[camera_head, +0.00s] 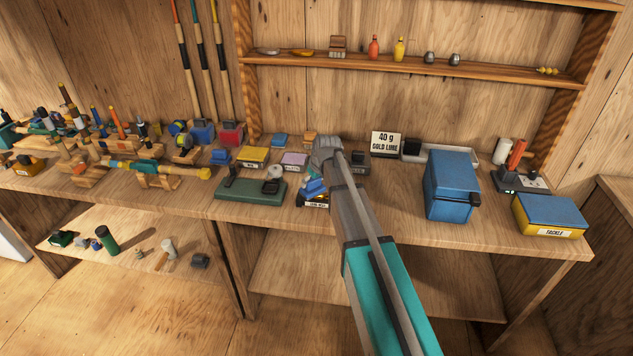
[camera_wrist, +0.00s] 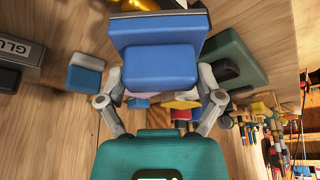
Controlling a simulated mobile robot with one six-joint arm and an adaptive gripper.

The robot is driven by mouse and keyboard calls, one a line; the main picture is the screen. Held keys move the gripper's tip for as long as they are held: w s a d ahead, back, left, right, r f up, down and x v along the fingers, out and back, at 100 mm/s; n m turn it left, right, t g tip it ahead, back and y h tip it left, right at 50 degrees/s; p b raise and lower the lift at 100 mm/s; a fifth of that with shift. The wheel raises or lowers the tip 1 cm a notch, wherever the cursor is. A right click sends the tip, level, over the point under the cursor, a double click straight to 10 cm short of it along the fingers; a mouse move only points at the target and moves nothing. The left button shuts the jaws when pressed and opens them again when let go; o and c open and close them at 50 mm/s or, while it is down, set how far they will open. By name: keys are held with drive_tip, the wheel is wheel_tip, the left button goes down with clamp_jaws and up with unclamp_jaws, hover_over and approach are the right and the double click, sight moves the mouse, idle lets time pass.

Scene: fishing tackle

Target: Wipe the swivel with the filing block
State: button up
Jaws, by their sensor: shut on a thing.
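My gripper (camera_head: 318,178) is at the front middle of the workbench, seen from behind in the head view. In the wrist view my gripper (camera_wrist: 160,76) has its fingers on either side of a blue block (camera_wrist: 160,66), likely the filing block, and is shut on it. The blue block (camera_head: 313,187) also shows at the gripper's tip in the head view. A shiny golden piece (camera_wrist: 226,10) shows at the wrist view's top edge. I cannot pick out the swivel for sure, nor tell whether the block touches anything.
A green case (camera_head: 250,191) lies left of the gripper. A blue box (camera_head: 452,185) and a yellow tackle box (camera_head: 549,216) stand at the right. Small yellow (camera_head: 252,155) and pink (camera_head: 294,160) boxes lie behind.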

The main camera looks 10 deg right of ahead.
idle(0.3)
drive_tip(key=shift+r+p, duration=3.05)
drive_tip(key=shift+r+p, duration=1.5)
drive_tip(key=shift+a, duration=0.1)
